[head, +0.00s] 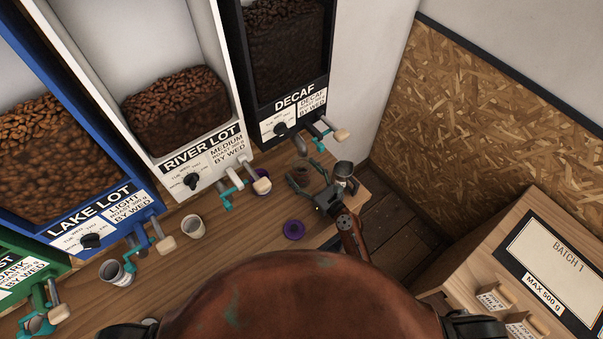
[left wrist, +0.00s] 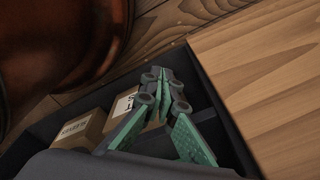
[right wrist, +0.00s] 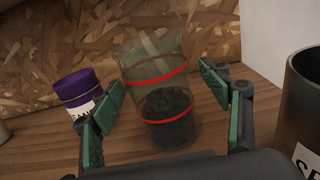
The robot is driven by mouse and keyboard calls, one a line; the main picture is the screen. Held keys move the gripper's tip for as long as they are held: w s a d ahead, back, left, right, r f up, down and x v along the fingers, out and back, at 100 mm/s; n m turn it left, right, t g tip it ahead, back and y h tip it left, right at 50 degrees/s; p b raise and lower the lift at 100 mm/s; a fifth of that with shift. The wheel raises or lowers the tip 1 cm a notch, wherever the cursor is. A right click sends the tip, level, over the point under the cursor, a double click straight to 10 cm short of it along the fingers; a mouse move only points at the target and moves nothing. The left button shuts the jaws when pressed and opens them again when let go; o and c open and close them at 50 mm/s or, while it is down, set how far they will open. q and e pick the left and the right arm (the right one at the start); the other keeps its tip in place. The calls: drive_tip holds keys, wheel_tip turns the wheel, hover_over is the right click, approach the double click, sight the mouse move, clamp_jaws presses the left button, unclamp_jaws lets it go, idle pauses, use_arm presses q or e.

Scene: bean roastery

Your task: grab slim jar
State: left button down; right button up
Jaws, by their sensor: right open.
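The slim jar appears to be the clear jar with two red bands and dark contents (right wrist: 165,100); it stands upright on the wooden counter in the right wrist view.
A purple-lidded jar (right wrist: 82,95) stands left of the right gripper, and a dark metal cup (head: 344,174) stands close on its right. A purple ring-shaped thing (head: 293,230) lies nearer. Bean dispensers with levers line the back. The dark tray (left wrist: 30,140) holds labelled boxes.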

drive_tip(key=shift+w+a, duration=0.1)
drive_tip(key=c, duration=1.3)
use_arm(q)
drive_tip(key=shift+w, duration=0.65)
use_arm(e)
drive_tip(key=shift+c, duration=1.3)
